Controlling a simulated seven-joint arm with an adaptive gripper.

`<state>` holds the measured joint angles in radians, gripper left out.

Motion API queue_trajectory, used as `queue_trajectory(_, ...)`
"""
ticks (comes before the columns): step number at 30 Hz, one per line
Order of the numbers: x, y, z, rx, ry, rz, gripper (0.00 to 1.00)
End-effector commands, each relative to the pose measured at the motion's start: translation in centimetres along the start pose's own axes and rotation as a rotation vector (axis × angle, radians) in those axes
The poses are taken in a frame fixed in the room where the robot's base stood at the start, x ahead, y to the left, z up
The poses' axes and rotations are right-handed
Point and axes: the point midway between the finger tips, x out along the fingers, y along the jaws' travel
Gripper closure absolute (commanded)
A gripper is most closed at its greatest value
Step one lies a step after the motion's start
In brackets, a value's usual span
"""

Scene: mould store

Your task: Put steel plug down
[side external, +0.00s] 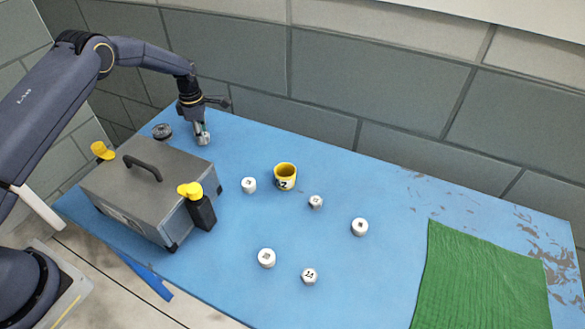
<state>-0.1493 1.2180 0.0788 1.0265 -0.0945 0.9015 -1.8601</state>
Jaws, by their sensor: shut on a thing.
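My gripper (201,126) is at the back left of the blue table, behind the grey case, and points down. It is shut on a small steel-coloured piece, the steel plug (203,139), which shows only partly below the fingers. I cannot tell whether the plug touches the table. Several similar pale, round pieces with dark marks stand apart on the table: one (248,185) left of the yellow cup, one (316,202) right of it, one (359,227) farther right, and two nearer the front (266,258) (309,276).
A grey case (150,190) with a dark handle fills the table's left side. A black bottle with a yellow cap (202,212) stands at its right. A dark round thing (162,131) is left of my gripper. A yellow cup (286,176) stands mid-table; a green cloth (480,280) lies right.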

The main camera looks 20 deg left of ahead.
Motion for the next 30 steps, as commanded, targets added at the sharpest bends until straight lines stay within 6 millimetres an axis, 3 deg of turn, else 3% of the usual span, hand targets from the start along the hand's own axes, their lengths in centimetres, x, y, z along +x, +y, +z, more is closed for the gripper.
queue_trajectory(9, 0.2, 0.0, 0.0, 0.000, 0.000, 0.001, 1.00)
queue_trajectory(10, 0.2, 0.0, 0.0, 0.001, 0.000, 0.001, 0.66)
queue_trajectory(16, 0.2, 0.0, 0.0, 0.001, 0.000, 0.001, 0.45)
queue_trajectory(26, 0.0, 0.1, 0.0, 0.000, 0.000, 0.002, 0.44)
queue_trajectory(30, -1.6, 0.1, 0.0, 0.001, 0.000, 0.005, 0.44)
